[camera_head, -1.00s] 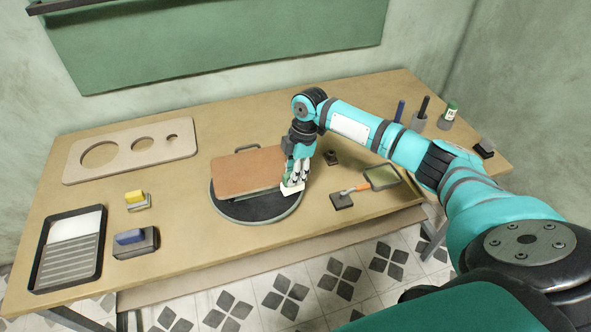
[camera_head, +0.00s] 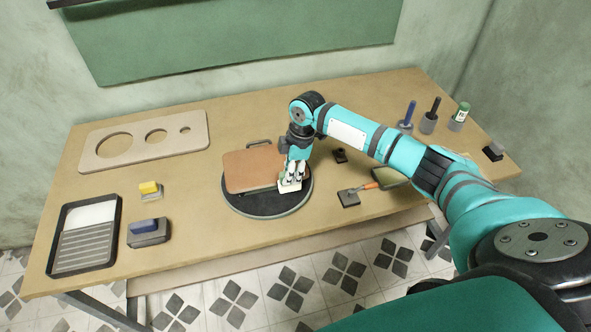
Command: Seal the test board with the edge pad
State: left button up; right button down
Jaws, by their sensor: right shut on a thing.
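The test board (camera_head: 250,168), a reddish-brown board, lies on a round black turntable (camera_head: 266,207) in the middle of the table. My right gripper (camera_head: 291,180) is at the board's right end, over the turntable. It is shut on a small white block, apparently the edge pad (camera_head: 289,187). The pad is at the board's right edge; the fingers hide part of that edge, and I cannot tell whether the two touch. My left gripper is not in view.
A slatted tray (camera_head: 116,215), a yellow-topped block (camera_head: 150,190) and a blue-topped block (camera_head: 148,231) are at left. A panel with holes (camera_head: 118,151) lies behind. An orange-handled tool (camera_head: 366,187) lies right of the turntable. Upright tools (camera_head: 430,120) stand back right.

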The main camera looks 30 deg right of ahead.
jog(key=shift+w+a, duration=0.1)
jog(key=shift+a, duration=0.1)
jog(key=shift+w+a, duration=0.3)
jog(key=shift+a, duration=0.55)
jog(key=shift+w+a, duration=0.2)
jog(key=shift+a, duration=0.3)
jog(key=shift+w+a, duration=0.15)
jog(key=shift+a, duration=0.35)
jog(key=shift+w+a+p, duration=0.25)
jog(key=shift+a+p, duration=0.05)
jog(key=shift+a, duration=0.65)
jog(key=shift+a, duration=0.1)
jog(key=shift+w+a, duration=0.3)
jog(key=shift+a, duration=0.55)
